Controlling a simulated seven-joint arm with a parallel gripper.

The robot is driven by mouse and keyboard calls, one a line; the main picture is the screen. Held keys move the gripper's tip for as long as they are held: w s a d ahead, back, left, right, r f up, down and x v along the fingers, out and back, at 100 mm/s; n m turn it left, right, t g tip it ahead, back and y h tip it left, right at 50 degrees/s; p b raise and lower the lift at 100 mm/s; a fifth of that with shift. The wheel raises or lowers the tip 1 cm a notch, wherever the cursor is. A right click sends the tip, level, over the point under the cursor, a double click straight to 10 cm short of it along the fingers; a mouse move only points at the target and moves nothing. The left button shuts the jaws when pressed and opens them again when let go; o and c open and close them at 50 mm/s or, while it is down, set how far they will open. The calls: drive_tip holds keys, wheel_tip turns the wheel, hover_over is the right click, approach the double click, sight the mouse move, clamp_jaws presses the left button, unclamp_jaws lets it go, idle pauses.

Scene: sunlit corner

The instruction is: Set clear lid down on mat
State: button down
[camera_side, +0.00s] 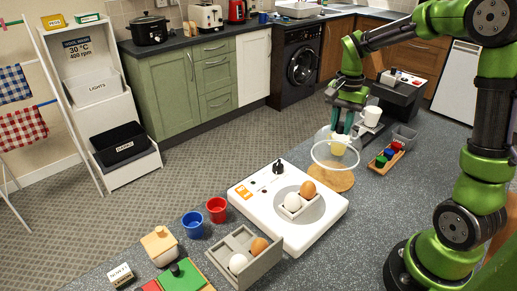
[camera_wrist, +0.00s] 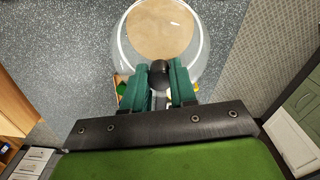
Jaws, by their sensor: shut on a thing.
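The clear lid (camera_side: 316,156) is a see-through dome with a pale rim and a dark knob (camera_wrist: 160,74). My gripper (camera_side: 344,128) is shut on the knob, with its green fingers (camera_wrist: 160,85) on either side of it in the wrist view. The round tan mat (camera_side: 332,182) lies on the speckled worktop. It also shows through the lid in the wrist view (camera_wrist: 160,30). In the side view the lid's rim appears a little above the mat and overlaps its far part. The exact gap is hard to tell.
A white appliance (camera_side: 240,194) with two eggs stands left of the mat. A tray of coloured blocks (camera_side: 397,148) and a grey container (camera_side: 405,136) stand to the right. Red (camera_side: 216,209) and blue (camera_side: 192,224) cups stand front left.

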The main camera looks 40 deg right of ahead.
wheel_tip(320, 180, down, 7)
drive_tip(key=shift+r, duration=0.2)
idle(0.4)
drive_tip(key=shift+f, duration=0.45)
idle(1.5)
drive_tip(key=shift+c, duration=1.7)
unclamp_jaws()
drive_tip(key=shift+r, duration=4)
